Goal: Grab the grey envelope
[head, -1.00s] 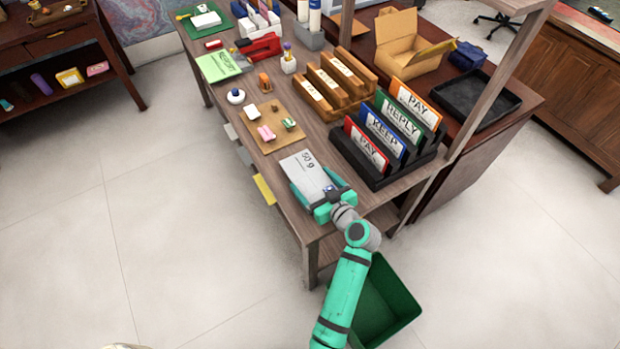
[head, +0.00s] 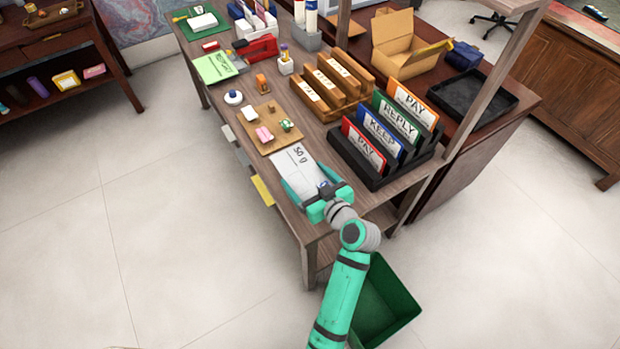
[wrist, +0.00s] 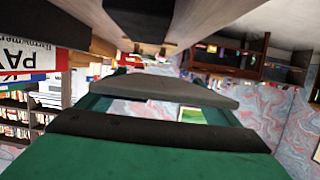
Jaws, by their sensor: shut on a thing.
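The grey envelope (head: 296,168), marked "50 g", is at the near end of the wooden desk. My gripper (head: 318,198) is around its near end and shut on it, with teal fingers at its sides. I cannot tell whether the envelope touches the desk top or is just above it. In the wrist view a grey slab, the envelope (wrist: 150,90), lies across the space between my fingers; its far part is hidden.
A black sorter (head: 375,178) with upright PAY, KEEP and REPLY folders stands close on the right. A wooden board (head: 262,138) with small items lies just beyond the envelope. A green bin (head: 400,310) stands on the floor below. Open floor is at left.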

